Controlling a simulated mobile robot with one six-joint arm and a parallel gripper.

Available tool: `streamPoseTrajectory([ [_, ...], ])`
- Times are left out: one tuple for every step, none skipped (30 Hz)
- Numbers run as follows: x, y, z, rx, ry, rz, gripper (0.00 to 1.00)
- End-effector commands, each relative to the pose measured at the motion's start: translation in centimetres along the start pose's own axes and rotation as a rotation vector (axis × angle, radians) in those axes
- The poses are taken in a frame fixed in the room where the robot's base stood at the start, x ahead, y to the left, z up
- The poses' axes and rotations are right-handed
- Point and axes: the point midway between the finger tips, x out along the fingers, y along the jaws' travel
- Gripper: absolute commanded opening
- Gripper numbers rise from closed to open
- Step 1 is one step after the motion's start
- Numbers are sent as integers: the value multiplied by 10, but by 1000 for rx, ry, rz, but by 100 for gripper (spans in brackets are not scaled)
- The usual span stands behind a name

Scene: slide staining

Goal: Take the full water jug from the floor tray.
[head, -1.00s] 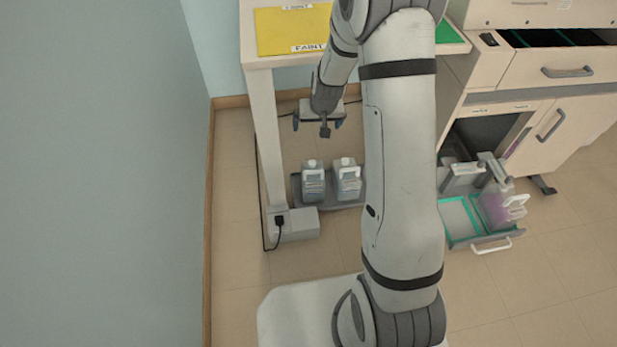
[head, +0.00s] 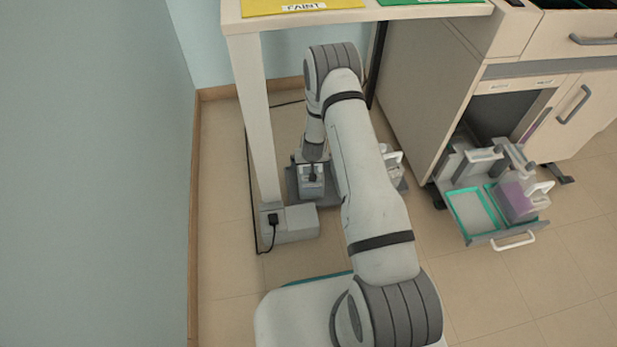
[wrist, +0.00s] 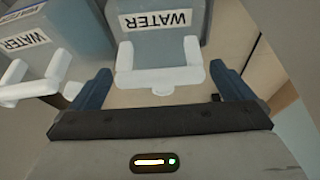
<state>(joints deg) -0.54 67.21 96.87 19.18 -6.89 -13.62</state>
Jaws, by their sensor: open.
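Two jugs with white handles stand on the dark floor tray (head: 292,190) under the table. My gripper (wrist: 161,84) is open, low over the left jug (head: 312,190), and partly hides it in the head view. In the wrist view this grey-blue jug (wrist: 165,48), with an upside-down WATER label, lies straight ahead. Its white handle (wrist: 162,76) is between my two blue fingers, with gaps on both sides. The other WATER jug (wrist: 75,22) is at the left of the wrist view; in the head view its top (head: 391,158) shows partly behind my arm. I cannot tell how full either jug is.
The table leg (head: 256,120) and a power box with a plug (head: 288,224) stand left of the tray. The cabinet (head: 420,90) is to the right, its drawer (head: 480,236) pulled out with a purple-tinted container (head: 517,200) inside. The wall is at far left.

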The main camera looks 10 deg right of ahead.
Motion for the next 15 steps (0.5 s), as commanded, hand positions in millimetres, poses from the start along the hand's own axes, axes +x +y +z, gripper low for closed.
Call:
streamPoseTrajectory([
  [14,0,2,1,-1,0,100],
  [19,0,2,0,-1,0,100],
  [25,0,2,1,-1,0,100],
  [28,0,2,0,-1,0,100],
  [32,0,1,0,0,0,100],
  [35,0,1,0,0,0,100],
  [37,0,1,0,-1,0,100],
  [39,0,1,0,-1,0,100],
  [40,0,0,-1,0,-1,100],
  [40,0,0,-1,0,-1,100],
  [40,0,0,-1,0,-1,100],
  [40,-1,0,-1,0,-1,100],
  [40,-1,0,-1,0,-1,100],
  [39,-1,0,-1,0,-1,100],
  [39,-1,0,-2,-1,-1,100],
])
